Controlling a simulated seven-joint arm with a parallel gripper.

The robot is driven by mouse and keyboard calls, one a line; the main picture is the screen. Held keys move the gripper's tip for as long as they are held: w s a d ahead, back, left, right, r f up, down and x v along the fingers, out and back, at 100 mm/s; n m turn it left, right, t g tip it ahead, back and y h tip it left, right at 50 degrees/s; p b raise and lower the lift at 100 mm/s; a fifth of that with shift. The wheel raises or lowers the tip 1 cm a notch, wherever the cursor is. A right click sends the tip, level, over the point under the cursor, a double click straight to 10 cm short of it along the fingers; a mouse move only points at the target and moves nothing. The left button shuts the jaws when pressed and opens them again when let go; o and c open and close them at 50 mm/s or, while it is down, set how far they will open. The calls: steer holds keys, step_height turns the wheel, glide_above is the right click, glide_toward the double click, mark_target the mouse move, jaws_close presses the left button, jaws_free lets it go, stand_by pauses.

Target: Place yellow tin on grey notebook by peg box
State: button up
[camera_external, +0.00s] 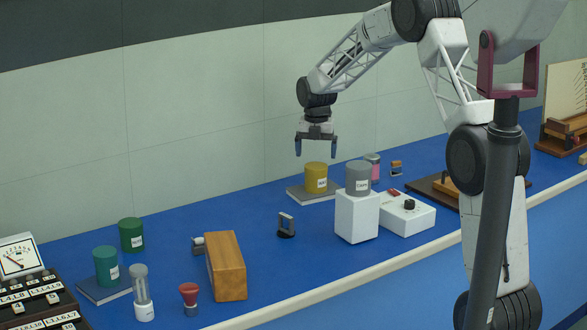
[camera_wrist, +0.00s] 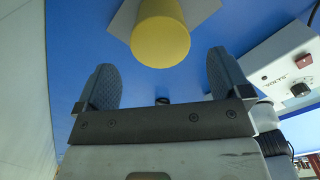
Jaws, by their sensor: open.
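The yellow tin (camera_external: 316,178), with a white label, stands upright on a grey notebook (camera_external: 298,193) near the back wall. In the wrist view the yellow tin (camera_wrist: 160,38) shows just beyond my fingers, with part of the notebook (camera_wrist: 205,9) behind it. My gripper (camera_external: 316,152) is open and empty, pointing down above the tin and apart from it. A second grey notebook (camera_external: 92,294) at the left bears a teal tin (camera_external: 106,266). I cannot tell for certain which thing is the peg box.
A grey tin (camera_external: 358,178) stands on a white block (camera_external: 357,222), right of the yellow tin. A white meter box (camera_external: 408,217) sits beside it. A wooden block (camera_external: 226,266), a green tin (camera_external: 131,235) and a glass vial (camera_external: 142,298) stand at left.

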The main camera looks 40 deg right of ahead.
mark_target(316, 166)
steer(key=shift+r, duration=2.35)
steer(key=shift+s+a+r, duration=0.15)
steer(key=shift+s+r, duration=0.05)
steer(key=s+a+r+m, duration=0.4)
steer(key=s+r+m, duration=0.1)
steer(key=s, duration=0.4)
steer(key=s+a+r+m+t, duration=0.1)
steer(key=s+a+r+m, duration=0.25)
steer(key=s, duration=0.65)
steer(key=s+a+r+m, duration=0.3)
steer(key=s+r+m, duration=0.2)
steer(key=s, duration=0.4)
steer(key=s+a+f+m, duration=0.2)
steer(key=s+m, duration=0.5)
steer(key=s, duration=0.7)
steer(key=s+a+f+m+t, duration=0.1)
steer(key=s+m, duration=0.5)
steer(key=s, duration=0.8)
steer(key=a+f, duration=0.1)
steer(key=a, duration=0.1)
steer(key=shift+a+m+t, duration=0.3)
steer(key=shift+a+m, duration=0.05)
steer(key=shift+a, duration=0.05)
